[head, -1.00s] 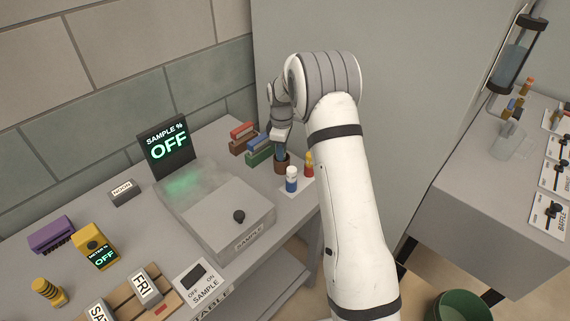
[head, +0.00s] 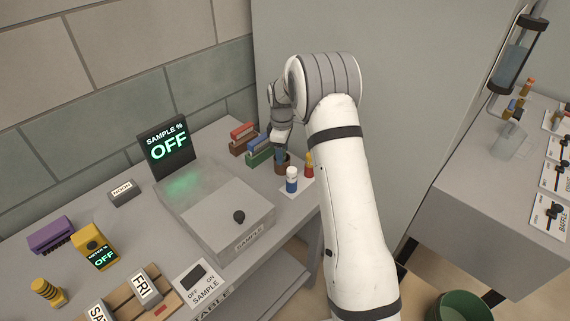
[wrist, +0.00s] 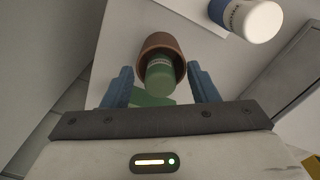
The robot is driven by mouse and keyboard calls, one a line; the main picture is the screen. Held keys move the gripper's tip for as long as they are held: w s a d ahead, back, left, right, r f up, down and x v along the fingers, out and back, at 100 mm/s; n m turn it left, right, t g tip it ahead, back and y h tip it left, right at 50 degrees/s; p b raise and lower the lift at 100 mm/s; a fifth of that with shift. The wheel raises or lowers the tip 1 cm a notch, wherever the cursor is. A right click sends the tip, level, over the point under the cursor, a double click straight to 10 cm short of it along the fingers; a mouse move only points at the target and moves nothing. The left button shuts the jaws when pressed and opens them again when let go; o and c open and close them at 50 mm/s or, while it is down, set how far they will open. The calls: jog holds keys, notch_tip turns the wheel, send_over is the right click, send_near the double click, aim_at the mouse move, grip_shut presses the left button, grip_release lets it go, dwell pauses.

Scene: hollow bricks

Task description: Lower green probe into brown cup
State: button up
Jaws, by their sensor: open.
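The brown cup (head: 283,167) stands at the back right of the table in the head view, under my gripper (head: 279,150). In the wrist view the brown cup (wrist: 151,43) shows its open rim, and the green probe (wrist: 160,76) sits in its mouth with its rounded top toward me. My gripper (wrist: 161,88) is open, with one blue finger on each side of the probe and a gap at both sides. How deep the probe goes into the cup is hidden. In the head view my gripper covers the probe.
A blue-and-white bottle (head: 291,179) and a red-and-yellow bottle (head: 309,165) stand close to the cup's right. The grey sample box (head: 215,212) with an OFF screen (head: 167,146) fills the table's middle.

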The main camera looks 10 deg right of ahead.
notch_tip(320, 180, up, 8)
jog(key=shift+b, duration=0.55)
jog(key=s+d+r+m+t, duration=0.1)
jog(key=s+r+m, duration=0.2)
jog(key=s+r, duration=0.4)
jog(key=s+r+m, duration=0.3)
jog(key=s+r, duration=0.1)
jog(key=s, duration=0.6)
jog(key=s+m+t, duration=0.2)
jog(key=s+m, duration=0.5)
jog(key=s, duration=1.4)
jog(key=shift+s+d+f, duration=0.2)
jog(key=shift+d+f, duration=0.05)
jog(key=shift+f, duration=0.2)
